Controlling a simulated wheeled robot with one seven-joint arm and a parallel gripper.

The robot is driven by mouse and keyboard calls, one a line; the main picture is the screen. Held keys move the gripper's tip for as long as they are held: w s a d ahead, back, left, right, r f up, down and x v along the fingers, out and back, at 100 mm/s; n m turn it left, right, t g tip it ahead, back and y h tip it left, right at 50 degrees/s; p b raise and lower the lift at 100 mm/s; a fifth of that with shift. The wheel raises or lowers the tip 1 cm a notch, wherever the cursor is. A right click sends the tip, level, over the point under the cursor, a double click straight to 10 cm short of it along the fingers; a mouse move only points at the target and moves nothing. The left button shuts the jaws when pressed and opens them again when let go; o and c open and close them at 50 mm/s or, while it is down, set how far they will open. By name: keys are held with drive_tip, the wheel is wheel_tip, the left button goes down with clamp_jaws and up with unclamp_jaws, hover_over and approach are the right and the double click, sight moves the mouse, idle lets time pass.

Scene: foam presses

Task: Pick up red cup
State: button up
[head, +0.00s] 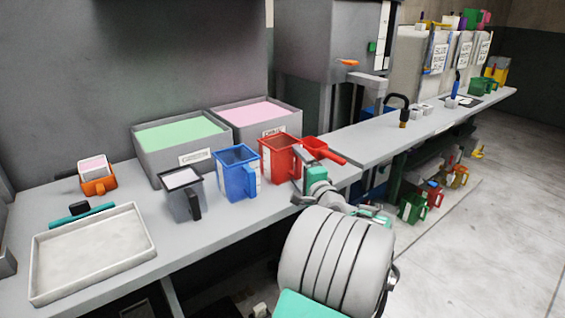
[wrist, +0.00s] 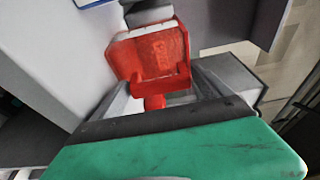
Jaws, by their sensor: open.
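The red cup (head: 279,160) stands upright on the grey bench in the head view, at the right end of a row of cups. Its red body (wrist: 150,55) and handle (wrist: 154,102) show in the wrist view, with the handle toward my gripper. My gripper (head: 302,178) is open at the cup's right side. In the wrist view the fingers of my gripper (wrist: 160,90) stand apart, one on each side of the handle. I cannot tell whether either finger touches it. My arm hides part of the cup's lower right in the head view.
A blue cup (head: 237,173) stands close left of the red cup, then a grey cup (head: 184,194). A red scoop (head: 318,149) lies just right of it. Bins of green (head: 178,136) and pink (head: 247,114) material stand behind. A pale tray (head: 93,251) lies at front left.

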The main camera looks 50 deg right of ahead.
drive_tip(key=shift+c, duration=0.6)
drive_tip(key=c, duration=1.4)
drive_tip(key=shift+o, duration=0.2)
